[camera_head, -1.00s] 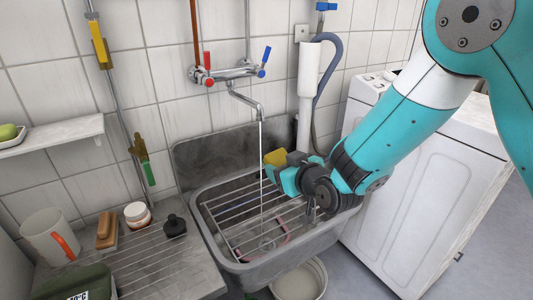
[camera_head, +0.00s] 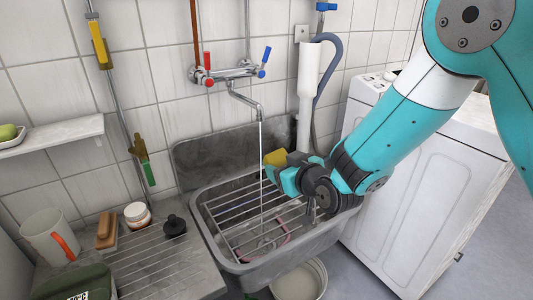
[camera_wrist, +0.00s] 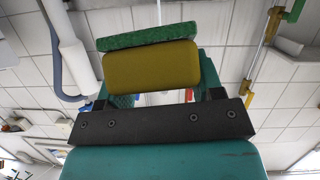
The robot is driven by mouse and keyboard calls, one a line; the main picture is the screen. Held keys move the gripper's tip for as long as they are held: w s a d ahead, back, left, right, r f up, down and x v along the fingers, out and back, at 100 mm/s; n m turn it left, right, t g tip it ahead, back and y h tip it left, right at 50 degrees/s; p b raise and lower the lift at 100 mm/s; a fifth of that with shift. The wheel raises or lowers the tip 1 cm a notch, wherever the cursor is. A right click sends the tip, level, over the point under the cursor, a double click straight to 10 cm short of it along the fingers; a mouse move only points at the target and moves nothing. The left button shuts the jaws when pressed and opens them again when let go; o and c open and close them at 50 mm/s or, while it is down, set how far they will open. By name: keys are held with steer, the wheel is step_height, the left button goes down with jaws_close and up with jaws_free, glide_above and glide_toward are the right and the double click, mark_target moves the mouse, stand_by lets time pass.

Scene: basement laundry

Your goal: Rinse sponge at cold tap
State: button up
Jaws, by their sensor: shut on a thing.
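My gripper (camera_head: 282,172) is over the sink, shut on a yellow sponge (camera_head: 276,157) with a green scouring side. The sponge fills the wrist view's middle (camera_wrist: 152,67), its green layer (camera_wrist: 150,36) facing away from the jaws. The wall tap (camera_head: 240,73) has a red lever on the left and a blue lever (camera_head: 265,58) on the right. A thin stream of water (camera_head: 261,160) falls from its spout into the sink. In the head view the stream passes just left of the sponge. I cannot tell whether it touches the sponge.
The grey sink (camera_head: 222,258) has a wire grid (camera_head: 235,205) across it and a pinkish-red item (camera_head: 278,243) below. A drainboard (camera_head: 150,270) at left holds a mug (camera_head: 45,235), brush, jar and black plug. A white washer (camera_head: 420,190) stands right. A bucket (camera_head: 300,283) sits below.

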steer(key=s+r, duration=0.1)
steer(key=s+d+r+p, duration=0.1)
steer(key=s+r, duration=0.1)
steer(key=shift+s+d+r+p, duration=0.15)
steer(key=shift+s+d+p, duration=0.1)
steer(key=shift+s+p, duration=0.05)
steer(key=shift+s+d+r, duration=0.2)
steer(key=shift+s+r, duration=0.15)
steer(key=shift+s, duration=0.2)
steer(key=shift+f, duration=0.1)
